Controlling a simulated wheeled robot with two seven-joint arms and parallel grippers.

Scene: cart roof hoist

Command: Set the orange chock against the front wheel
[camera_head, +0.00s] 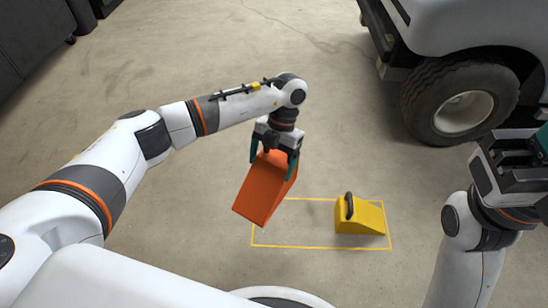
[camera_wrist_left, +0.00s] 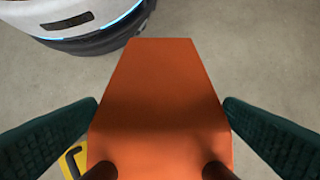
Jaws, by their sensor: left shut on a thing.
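The orange chock (camera_head: 264,190) is a wedge held tilted in the air by my left gripper (camera_head: 274,164), left of the yellow chock. It also fills the middle of the left wrist view (camera_wrist_left: 160,95), between the two dark green fingers. My left gripper is shut on it. The front wheel (camera_head: 461,103) of the white cart (camera_head: 475,25) stands at the upper right, well apart from the orange chock. My right gripper (camera_head: 520,160) is at the right edge, partly cut off; its fingertips do not show clearly.
A yellow chock (camera_head: 361,216) with a black handle stands in the right part of a yellow floor outline (camera_head: 290,246). Dark cabinets (camera_head: 30,40) stand at the upper left. The concrete floor between the left arm and the wheel is clear.

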